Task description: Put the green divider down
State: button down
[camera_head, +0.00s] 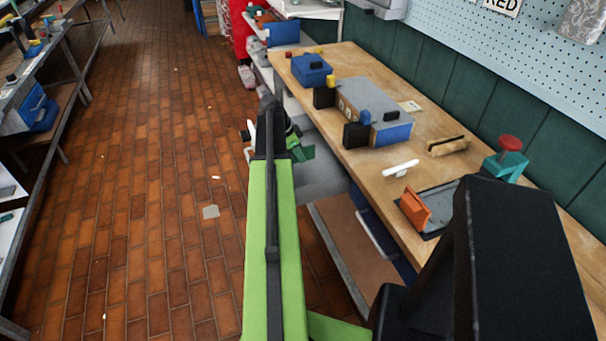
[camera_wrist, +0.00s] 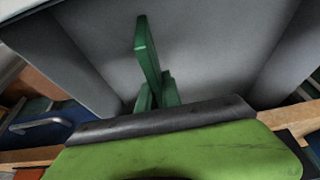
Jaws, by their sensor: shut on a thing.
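The dark green divider (camera_head: 303,152) shows in the head view at the far end of my lime-green arm, left of the bench. In the wrist view the divider (camera_wrist: 148,55) is a narrow upright piece, slightly tilted, with its lower end near the dark edge of my wrist. My gripper (camera_head: 290,140) is shut on it. The fingertips are mostly hidden. Behind the divider in the wrist view is a grey surface (camera_wrist: 215,50); I cannot tell whether the divider touches it.
The wooden bench (camera_head: 350,78) runs along the right. It holds a grey box (camera_head: 366,97), a blue box (camera_head: 312,69), a dark tray (camera_head: 437,199) with an orange piece (camera_head: 415,209), and a white stick (camera_head: 401,167). The brick floor (camera_head: 150,190) to the left is mostly clear.

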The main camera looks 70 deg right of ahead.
aim_at(303, 174)
notch_tip(303, 174, down, 7)
jog(key=b, duration=0.5)
jog(key=shift+r, duration=0.25)
jog(key=c, duration=2)
grip_release()
jog(key=shift+f, duration=0.2)
jog(key=o, duration=0.5)
jog(key=shift+r, duration=0.1)
